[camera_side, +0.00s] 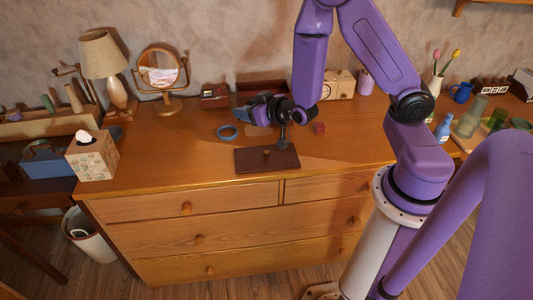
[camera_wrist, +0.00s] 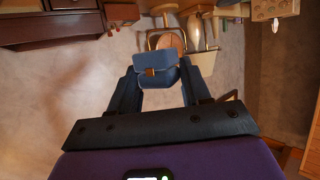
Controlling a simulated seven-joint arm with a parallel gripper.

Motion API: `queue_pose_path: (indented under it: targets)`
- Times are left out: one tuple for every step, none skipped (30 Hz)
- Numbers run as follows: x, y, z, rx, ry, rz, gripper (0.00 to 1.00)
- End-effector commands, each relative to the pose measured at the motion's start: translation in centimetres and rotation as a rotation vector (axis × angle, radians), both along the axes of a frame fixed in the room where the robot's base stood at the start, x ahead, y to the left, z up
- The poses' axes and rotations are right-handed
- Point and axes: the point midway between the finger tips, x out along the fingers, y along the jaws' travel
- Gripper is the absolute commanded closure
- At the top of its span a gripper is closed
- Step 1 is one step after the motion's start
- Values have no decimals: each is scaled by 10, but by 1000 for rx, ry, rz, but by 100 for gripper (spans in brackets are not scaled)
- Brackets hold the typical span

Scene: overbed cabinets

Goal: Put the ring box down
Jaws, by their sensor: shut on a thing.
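The ring box (camera_wrist: 157,65) is a small dark blue box with a brass-coloured clasp. In the wrist view it sits between the fingertips of my gripper (camera_wrist: 158,82), which is shut on it. In the side view my gripper (camera_side: 247,114) points left over the dresser top, and the blue ring box (camera_side: 241,114) shows at its tip, partly hidden by the fingers. I cannot tell exactly how high it is above the wood.
A mirror (camera_side: 160,72), lamp (camera_side: 103,55) and tissue box (camera_side: 92,157) stand left.

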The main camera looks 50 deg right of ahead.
Motion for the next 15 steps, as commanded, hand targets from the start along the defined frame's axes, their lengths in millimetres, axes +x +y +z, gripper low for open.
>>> queue_pose_path:
  targets:
    - [3,6,5,1,-2,32,82]
    - [4,9,7,1,-3,49,82]
    - [5,12,8,1,-1,66,82]
    - [5,14,9,1,0,78,82]
    - [5,15,10,0,0,85,82]
    - [6,16,11,1,0,92,82]
    - [6,17,11,1,0,97,82]
    - [6,18,11,1,0,99,82]
    - [6,17,11,0,1,99,82]
    - [6,17,11,0,2,96,82]
    - [6,16,11,0,3,92,82]
    - [5,14,11,1,4,80,82]
    - [5,12,10,2,5,66,82]
    - [5,8,10,3,6,48,82]
    - [5,3,10,5,7,16,82]
